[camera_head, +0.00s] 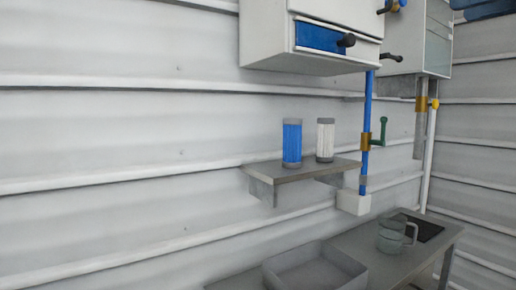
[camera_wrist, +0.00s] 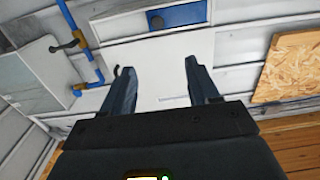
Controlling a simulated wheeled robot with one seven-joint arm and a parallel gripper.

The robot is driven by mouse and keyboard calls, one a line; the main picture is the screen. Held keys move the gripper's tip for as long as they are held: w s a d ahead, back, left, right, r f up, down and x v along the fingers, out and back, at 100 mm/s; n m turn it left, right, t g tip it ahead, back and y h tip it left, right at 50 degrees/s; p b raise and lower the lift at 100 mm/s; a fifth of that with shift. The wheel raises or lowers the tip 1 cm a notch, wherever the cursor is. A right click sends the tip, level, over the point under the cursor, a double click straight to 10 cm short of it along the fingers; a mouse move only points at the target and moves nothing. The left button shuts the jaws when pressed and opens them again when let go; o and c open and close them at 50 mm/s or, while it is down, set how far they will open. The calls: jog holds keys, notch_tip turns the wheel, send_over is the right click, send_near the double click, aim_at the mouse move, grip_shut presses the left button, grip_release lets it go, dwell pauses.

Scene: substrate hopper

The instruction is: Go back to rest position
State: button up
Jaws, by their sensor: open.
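My gripper (camera_wrist: 156,80) shows in the wrist view with its two dark fingers spread apart and nothing between them. Beyond the fingers is the white hopper cabinet (camera_wrist: 182,52) with a blue panel (camera_wrist: 178,15) and a dark knob. My gripper is not visible in the head view. There the cabinet (camera_head: 266,35) hangs on the wall at the top, with its blue panel (camera_head: 318,38) and black knob. A blue pipe (camera_head: 367,120) with a green-handled valve (camera_head: 380,137) runs down from it to a white block (camera_head: 353,203).
A small wall shelf (camera_head: 270,173) holds a blue cylinder (camera_head: 292,144) and a white cylinder (camera_head: 325,140), both upright. Below, a grey bench (camera_head: 385,262) carries an open grey tray (camera_head: 275,276) and a clear jug (camera_head: 390,238). A wooden board (camera_wrist: 290,68) is at the right in the wrist view.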

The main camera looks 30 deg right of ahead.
jog(key=w+f+m+t+h, duration=0.1)
jog(key=w+f+m, duration=0.3)
jog(key=f, duration=0.6)
jog(key=w+f+m+t, duration=0.1)
jog(key=w+f, duration=0.5)
jog(key=f, duration=0.4)
jog(key=a+f+m+g+h, duration=0.15)
jog(key=a+f, duration=0.35)
jog(key=f, duration=0.6)
jog(key=a+f+m+h, duration=0.25)
jog(key=a+f, duration=0.25)
jog(key=f, duration=0.7)
jog(key=s+a+f+n+g, duration=0.1)
jog(key=s+a+f+g, duration=0.2)
jog(key=s+a+f, duration=1.05)
jog(key=s+a+n+y, duration=0.1)
jog(key=s+a+n, duration=0.1)
jog(key=s, duration=0.8)
jog(key=s+a+f+n+y, duration=0.1)
jog(key=s+n, duration=0.4)
jog(key=s, duration=0.6)
jog(key=shift+a+g+y, duration=0.35)
jog(key=shift+a+y, duration=0.35)
jog(key=shift+a, duration=0.55)
